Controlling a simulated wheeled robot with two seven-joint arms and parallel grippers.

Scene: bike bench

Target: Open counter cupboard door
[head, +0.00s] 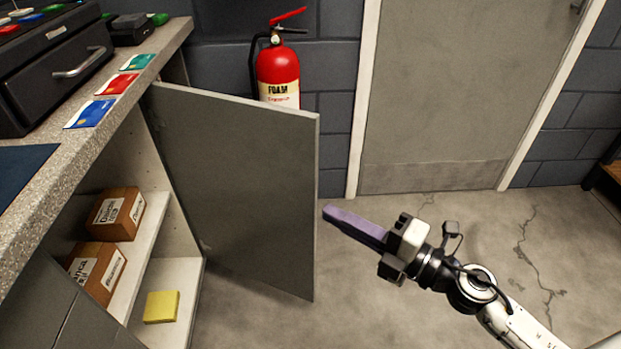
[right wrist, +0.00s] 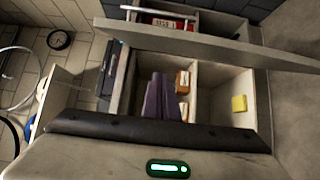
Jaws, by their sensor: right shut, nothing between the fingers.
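The counter cupboard door (head: 240,190) is a grey panel that stands swung wide open from the counter (head: 100,140) in the head view. It also shows as a long grey panel (right wrist: 230,48) in the right wrist view. The cupboard's inside is exposed, with a shelf (head: 140,262) and boxes. My right gripper (head: 328,212) has purple fingers that are shut and empty. It is to the right of the door's free edge and looks apart from it. The purple fingers also show in the right wrist view (right wrist: 160,98). My left gripper is not in view.
Two brown boxes (head: 117,213) (head: 95,272) and a yellow block (head: 161,306) are inside the cupboard. A red fire extinguisher (head: 278,68) is behind the door by the wall. A grey room door (head: 440,90) is at the back. The floor (head: 400,310) around my right gripper is clear.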

